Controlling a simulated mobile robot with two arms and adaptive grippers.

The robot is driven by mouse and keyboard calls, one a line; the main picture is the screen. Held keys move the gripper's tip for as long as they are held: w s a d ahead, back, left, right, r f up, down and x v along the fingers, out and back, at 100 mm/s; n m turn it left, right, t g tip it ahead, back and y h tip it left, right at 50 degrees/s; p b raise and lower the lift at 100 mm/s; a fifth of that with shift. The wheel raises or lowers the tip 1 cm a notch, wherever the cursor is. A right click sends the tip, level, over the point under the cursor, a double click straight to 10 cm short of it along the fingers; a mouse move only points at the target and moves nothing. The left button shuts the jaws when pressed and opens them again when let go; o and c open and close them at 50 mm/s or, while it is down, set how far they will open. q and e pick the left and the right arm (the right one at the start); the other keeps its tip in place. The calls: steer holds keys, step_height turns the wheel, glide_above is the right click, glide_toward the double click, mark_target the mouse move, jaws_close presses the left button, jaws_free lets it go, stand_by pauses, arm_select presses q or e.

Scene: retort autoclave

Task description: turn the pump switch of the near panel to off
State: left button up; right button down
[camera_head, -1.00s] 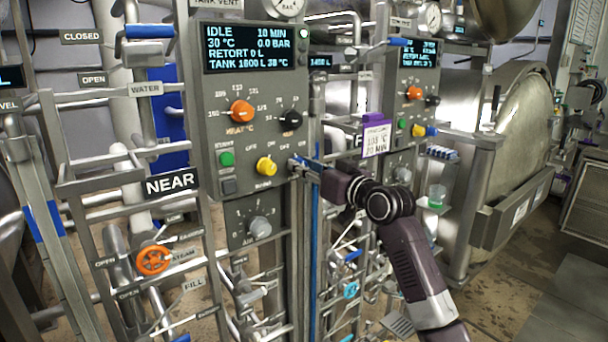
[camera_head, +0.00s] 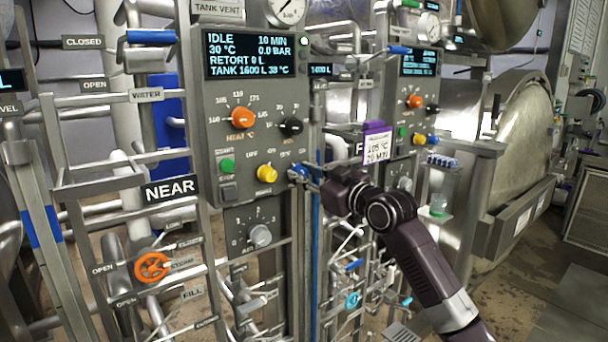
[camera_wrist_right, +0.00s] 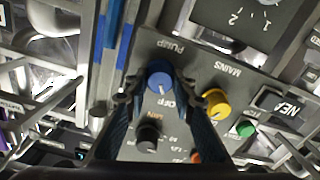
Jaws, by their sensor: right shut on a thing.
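The near panel (camera_head: 215,130) is a grey box with a lit display, beside a NEAR sign (camera_head: 171,188). Its pump switch is a round blue knob (camera_wrist_right: 160,76), below an orange and a black knob and right of the yellow mains knob (camera_head: 267,173). My right gripper (camera_wrist_right: 160,84) is shut on the blue knob, one finger at each side. A pale mark on the knob faces roughly toward the OFF lettering in the wrist view; its exact angle is hard to tell. In the head view the gripper largely covers the knob (camera_head: 297,172). My left gripper is not in view.
A green button (camera_head: 227,165) and the black knob (camera_head: 291,127) are close to the pump switch. A grey dial (camera_head: 260,236) sits below. Pipes and rails crowd around the panel. A second, similar panel (camera_head: 395,115) stands farther right.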

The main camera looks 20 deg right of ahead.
steer(key=c, duration=1.6)
jaws_free()
steer(key=shift+s, duration=0.1)
steer(key=v, duration=1.2)
steer(key=shift+r, duration=0.1)
